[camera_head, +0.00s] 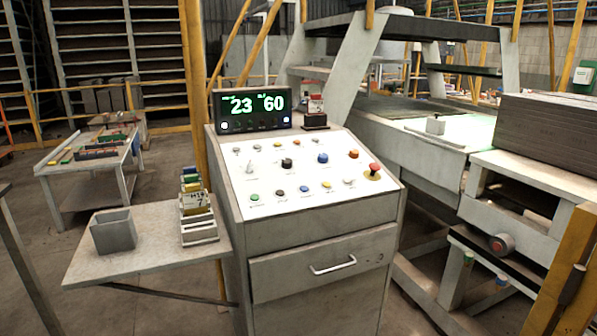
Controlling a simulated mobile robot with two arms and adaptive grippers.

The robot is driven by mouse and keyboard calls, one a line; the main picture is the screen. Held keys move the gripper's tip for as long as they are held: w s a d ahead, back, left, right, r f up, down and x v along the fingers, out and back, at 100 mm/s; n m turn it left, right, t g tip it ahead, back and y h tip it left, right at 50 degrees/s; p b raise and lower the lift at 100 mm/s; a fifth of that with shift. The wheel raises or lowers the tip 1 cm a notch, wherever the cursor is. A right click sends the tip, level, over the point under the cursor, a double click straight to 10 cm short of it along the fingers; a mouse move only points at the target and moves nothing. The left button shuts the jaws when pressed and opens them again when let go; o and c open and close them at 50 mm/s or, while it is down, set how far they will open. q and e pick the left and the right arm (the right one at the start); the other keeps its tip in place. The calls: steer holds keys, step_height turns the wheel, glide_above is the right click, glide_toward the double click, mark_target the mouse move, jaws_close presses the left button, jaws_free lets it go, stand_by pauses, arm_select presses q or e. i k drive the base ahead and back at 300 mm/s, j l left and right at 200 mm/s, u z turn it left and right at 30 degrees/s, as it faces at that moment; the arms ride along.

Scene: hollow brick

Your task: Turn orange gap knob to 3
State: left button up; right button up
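The control console (280,240) stands in the middle of the head view with a sloped white panel (290,210) of knobs and buttons. An orange knob (353,154) sits at the panel's upper right. Its pointer, scale and label are too small to read, so I cannot tell its setting or whether it is the gap knob. A dark knob (287,162) and a blue knob (322,158) sit to its left. A red mushroom button (374,168) on a yellow base is close to its lower right. Neither of my grippers is in view.
A display (253,111) above the panel reads 23 and 60. A side shelf (145,255) holds a grey bin (114,232) and a rack of cards (198,228). A card holder (316,115) stands behind the panel. Machinery (430,150) borders the right; space above the panel is clear.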

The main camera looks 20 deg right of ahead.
mark_target(353, 153)
steer(key=i+l, duration=0.1)
steer(key=i, duration=0.7)
steer(key=i+z, duration=0.1)
steer(key=z, duration=0.65)
steer(key=i+z, duration=0.15)
steer(key=z, duration=0.25)
steer(key=j+z, duration=0.1)
steer(key=z, duration=0.3)
steer(key=i, duration=0.05)
